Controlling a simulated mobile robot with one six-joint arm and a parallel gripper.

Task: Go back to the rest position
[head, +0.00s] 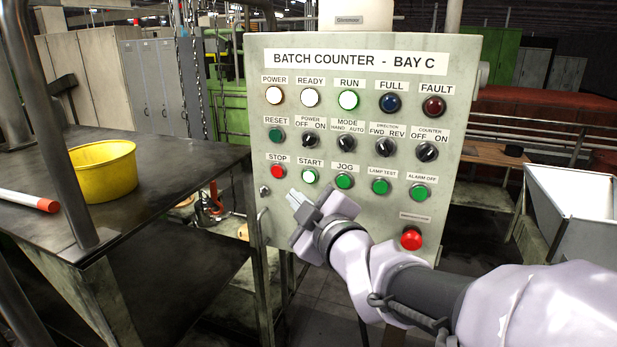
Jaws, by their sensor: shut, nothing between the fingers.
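My gripper (295,197) is shut and empty. It is in front of the lower left part of the grey control panel (460,130), just below the STOP and START buttons. I cannot tell how far it is from the panel face. The red STOP button (278,171) is unlit. The START button (309,176) glows white-green. The POWER (274,95), READY (310,97) and RUN (348,99) lamps are lit. The blue FULL lamp (390,102) and the red FAULT lamp (433,107) look dark. My arm reaches in from the lower right.
A dark metal table (150,175) on the left carries a yellow bowl (103,170) and a red-tipped white rod (30,201). A metal post (50,120) rises there. A large red button (411,239) is near my forearm. A white hopper (575,225) stands at right.

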